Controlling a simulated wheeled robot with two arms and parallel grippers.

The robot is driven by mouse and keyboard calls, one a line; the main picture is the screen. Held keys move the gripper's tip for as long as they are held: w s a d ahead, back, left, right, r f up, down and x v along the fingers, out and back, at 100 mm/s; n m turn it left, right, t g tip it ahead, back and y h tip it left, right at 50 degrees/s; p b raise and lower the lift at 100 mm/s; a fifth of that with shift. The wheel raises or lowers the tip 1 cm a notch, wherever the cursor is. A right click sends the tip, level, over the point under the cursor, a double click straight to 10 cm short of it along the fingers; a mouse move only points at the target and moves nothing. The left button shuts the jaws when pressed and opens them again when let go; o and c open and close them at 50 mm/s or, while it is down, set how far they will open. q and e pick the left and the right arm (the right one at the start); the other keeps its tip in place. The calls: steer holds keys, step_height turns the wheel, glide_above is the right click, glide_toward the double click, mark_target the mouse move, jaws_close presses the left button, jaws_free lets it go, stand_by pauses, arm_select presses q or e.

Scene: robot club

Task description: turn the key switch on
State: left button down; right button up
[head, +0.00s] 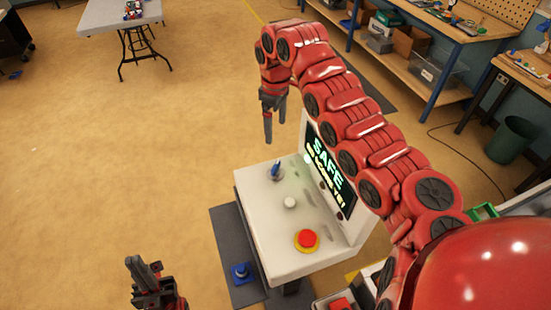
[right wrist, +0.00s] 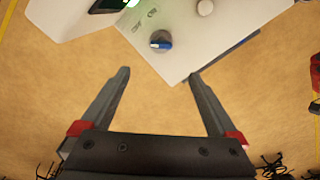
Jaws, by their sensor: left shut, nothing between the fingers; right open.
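The key switch (head: 276,171) has a blue key and sits near the far left corner of the white control panel (head: 262,210). It also shows in the right wrist view (right wrist: 161,41), ahead of the fingers. My right gripper (head: 275,128) is open and empty, above and beyond the key switch, apart from it. Its two fingers spread wide in the right wrist view (right wrist: 157,80). My left gripper (head: 136,264) is shut and empty at the bottom left, away from the panel. A screen (head: 330,165) on the panel reads "SAFE"; its lower line is partly hidden by my arm.
The panel also bears a white knob (head: 290,203) and a red button on a yellow ring (head: 307,239). A blue item (head: 240,272) lies on the dark mat (head: 226,242). A workbench (head: 420,60) stands at the back right.

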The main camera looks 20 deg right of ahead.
mark_target(276, 165)
step_height(276, 165, down, 16)
steer(key=shift+s+f+p, duration=0.1)
steer(key=shift+s+p, duration=0.05)
steer(key=shift+p, duration=0.65)
steer(key=c, duration=1.4)
